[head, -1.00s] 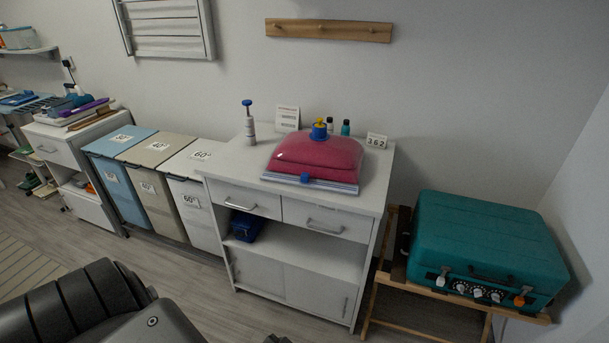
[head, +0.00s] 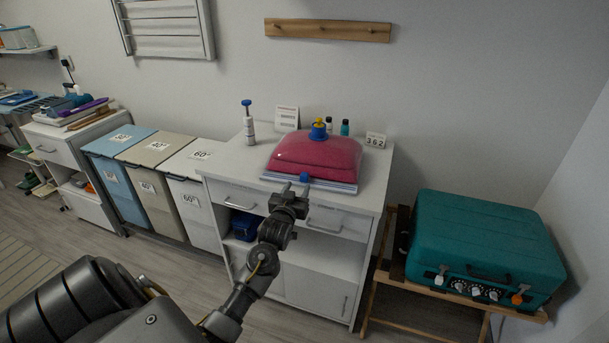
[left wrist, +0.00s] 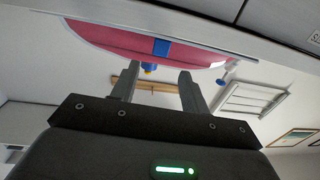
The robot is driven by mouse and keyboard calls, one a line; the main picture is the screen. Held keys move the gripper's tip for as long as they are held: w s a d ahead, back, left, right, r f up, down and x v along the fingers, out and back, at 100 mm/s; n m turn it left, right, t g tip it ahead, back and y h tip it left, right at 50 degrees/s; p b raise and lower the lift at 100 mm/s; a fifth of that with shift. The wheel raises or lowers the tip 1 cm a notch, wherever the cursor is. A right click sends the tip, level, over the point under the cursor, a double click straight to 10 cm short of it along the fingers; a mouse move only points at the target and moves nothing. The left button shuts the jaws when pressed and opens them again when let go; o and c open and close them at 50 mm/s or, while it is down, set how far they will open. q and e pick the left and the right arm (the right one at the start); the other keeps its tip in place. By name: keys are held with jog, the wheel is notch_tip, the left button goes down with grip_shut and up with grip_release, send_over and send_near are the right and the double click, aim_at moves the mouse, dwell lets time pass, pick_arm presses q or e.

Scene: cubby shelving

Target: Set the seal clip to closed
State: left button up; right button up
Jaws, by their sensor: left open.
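The seal clip (head: 305,177) is a small blue piece on the pale front edge strip of the pink bag (head: 318,152), which lies on the white cabinet. The clip sits near the middle of that strip and also shows in the left wrist view (left wrist: 161,47). My left gripper (head: 296,187) is open and empty, its fingers pointing toward the strip, just in front of the clip. In the left wrist view its fingers (left wrist: 159,70) are spread with the clip beyond them, apart from it. My right gripper is out of view.
Drawer handles (head: 325,226) jut out below. A teal case (head: 485,245) stands at right.

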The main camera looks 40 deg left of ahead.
aim_at(303, 176)
pick_arm(q)
jog(key=x, duration=0.9)
jog(key=shift+c, duration=0.3)
jog(key=shift+d, duration=0.1)
grip_shut()
